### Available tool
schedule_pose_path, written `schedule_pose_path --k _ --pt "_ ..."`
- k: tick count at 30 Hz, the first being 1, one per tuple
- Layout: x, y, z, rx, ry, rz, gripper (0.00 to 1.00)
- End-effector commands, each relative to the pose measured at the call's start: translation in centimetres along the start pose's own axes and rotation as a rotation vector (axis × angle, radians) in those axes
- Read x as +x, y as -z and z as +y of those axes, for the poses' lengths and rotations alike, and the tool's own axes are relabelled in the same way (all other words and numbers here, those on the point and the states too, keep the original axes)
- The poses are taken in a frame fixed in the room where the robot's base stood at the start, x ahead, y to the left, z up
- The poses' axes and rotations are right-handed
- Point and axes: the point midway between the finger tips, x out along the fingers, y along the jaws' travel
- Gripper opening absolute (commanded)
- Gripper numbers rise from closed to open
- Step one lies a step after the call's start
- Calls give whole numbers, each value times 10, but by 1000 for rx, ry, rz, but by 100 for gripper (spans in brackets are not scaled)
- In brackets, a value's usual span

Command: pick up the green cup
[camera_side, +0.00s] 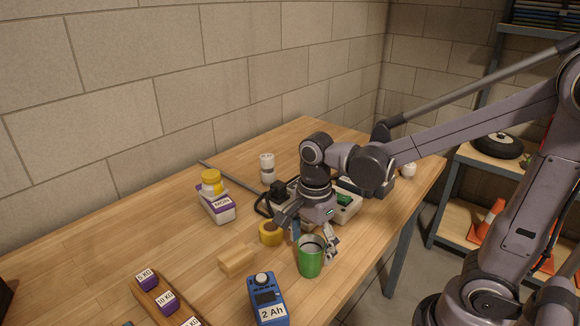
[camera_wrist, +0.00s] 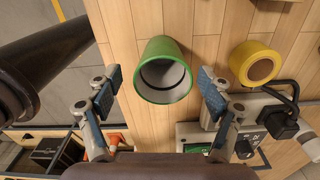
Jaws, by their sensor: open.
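The green cup (camera_side: 310,258) stands upright on the wooden table near its front edge, with a pale grey inside. In the wrist view the cup (camera_wrist: 163,70) lies centred between the two blue-padded fingers, its mouth facing the camera. My gripper (camera_side: 313,243) is open and points down at the cup in the side view. In the wrist view, gaps show between the cup and both fingers of my gripper (camera_wrist: 158,92). The fingers look level with or a little above the rim; the exact height is hard to tell.
A yellow tape roll (camera_side: 270,233) is close behind the cup, with a yellowish block (camera_side: 237,262) to the left. A power strip (camera_wrist: 255,115) with a plug is near the right finger. The table's front edge is close.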

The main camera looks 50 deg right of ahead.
Motion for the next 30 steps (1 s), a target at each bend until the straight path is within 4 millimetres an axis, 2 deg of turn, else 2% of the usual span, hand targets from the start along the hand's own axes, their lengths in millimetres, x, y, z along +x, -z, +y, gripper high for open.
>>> schedule_pose_path --k 5,15,27,29,30 --pt "10 1 -1 0 0 0 80" --pt "45 3 -4 0 2 1 80" --pt "52 2 -3 0 2 1 80" --pt "52 2 -3 0 2 1 65" --pt "52 2 -3 0 2 1 54"
